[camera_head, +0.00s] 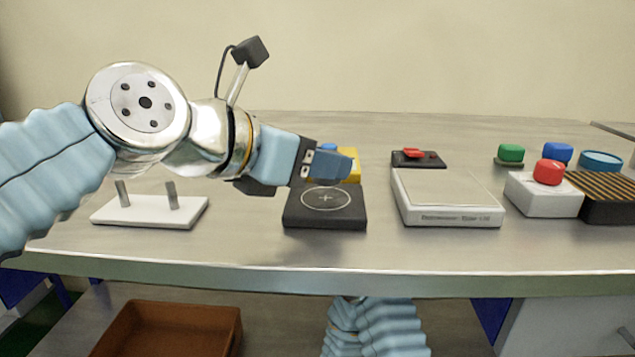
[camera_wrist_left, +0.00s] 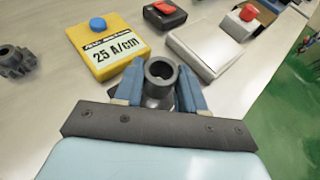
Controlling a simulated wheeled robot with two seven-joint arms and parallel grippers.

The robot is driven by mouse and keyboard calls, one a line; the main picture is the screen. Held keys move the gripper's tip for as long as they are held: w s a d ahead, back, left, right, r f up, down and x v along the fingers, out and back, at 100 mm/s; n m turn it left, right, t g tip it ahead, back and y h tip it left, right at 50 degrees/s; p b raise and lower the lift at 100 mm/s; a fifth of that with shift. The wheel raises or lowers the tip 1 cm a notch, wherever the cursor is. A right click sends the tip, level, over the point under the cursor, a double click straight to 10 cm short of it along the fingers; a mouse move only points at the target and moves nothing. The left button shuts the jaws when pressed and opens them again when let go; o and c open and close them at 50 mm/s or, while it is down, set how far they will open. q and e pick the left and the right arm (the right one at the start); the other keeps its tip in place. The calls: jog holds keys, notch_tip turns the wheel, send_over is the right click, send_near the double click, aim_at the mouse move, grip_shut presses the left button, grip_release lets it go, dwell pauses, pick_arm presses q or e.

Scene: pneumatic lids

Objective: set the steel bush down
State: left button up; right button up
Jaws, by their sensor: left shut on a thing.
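My left gripper (camera_head: 332,165) is shut on the steel bush and is above the back part of a black block (camera_head: 325,210), whose top has a white circle and cross. In the left wrist view the steel bush (camera_wrist_left: 160,72) is a dark grey hollow cylinder with its open end facing the camera. It sits between the two blue fingers of my left gripper (camera_wrist_left: 160,88). In the head view the fingers hide the bush, so I cannot tell whether it touches anything below. My right gripper is not in view.
A yellow box (camera_wrist_left: 107,48) with a blue button stands just behind. A white two-peg stand (camera_head: 150,212) is left; a white flat-topped unit (camera_head: 447,190) and a red button box (camera_head: 545,198) are right. A dark toothed part (camera_wrist_left: 15,62) lies left. A brown bin (camera_head: 170,325) is below.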

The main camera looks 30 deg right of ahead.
pick_arm(q)
notch_tip(320, 180, down, 2)
jog(key=shift+a+f, duration=0.1)
jog(key=shift+a, duration=0.05)
jog(key=shift+s, duration=0.1)
jog(key=o, duration=1.1)
jog(key=shift+f, duration=0.1)
jog(key=shift+o, duration=0.2)
jog(key=shift+r, duration=0.25)
jog(key=v, duration=1.2)
jog(key=shift+f, duration=0.15)
